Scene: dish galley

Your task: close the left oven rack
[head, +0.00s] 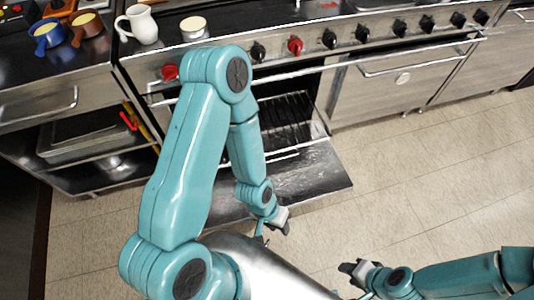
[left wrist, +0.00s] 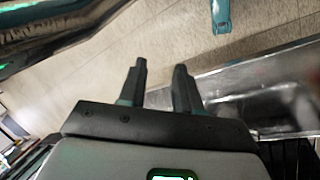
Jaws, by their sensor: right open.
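The left oven stands open in the head view, its door (head: 315,180) folded down flat. Its dark wire rack (head: 287,112) shows in the opening, with a bright front bar above the inner part of the door. My left arm hides its left part, so how far it sticks out is hard to tell. My left gripper (head: 280,226) is in front of the door's near edge. In the left wrist view my left gripper (left wrist: 160,68) has its fingers apart with nothing between them; the door (left wrist: 235,100) lies to their right. My right gripper (head: 352,268) is open and empty over the floor.
A second oven door (head: 400,78) on the right is shut. Red and black knobs (head: 295,46) line the front. A white jug (head: 141,24), a small pot (head: 193,28) and two cups (head: 86,28) stand on top. The tiled floor (head: 430,170) at right is clear.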

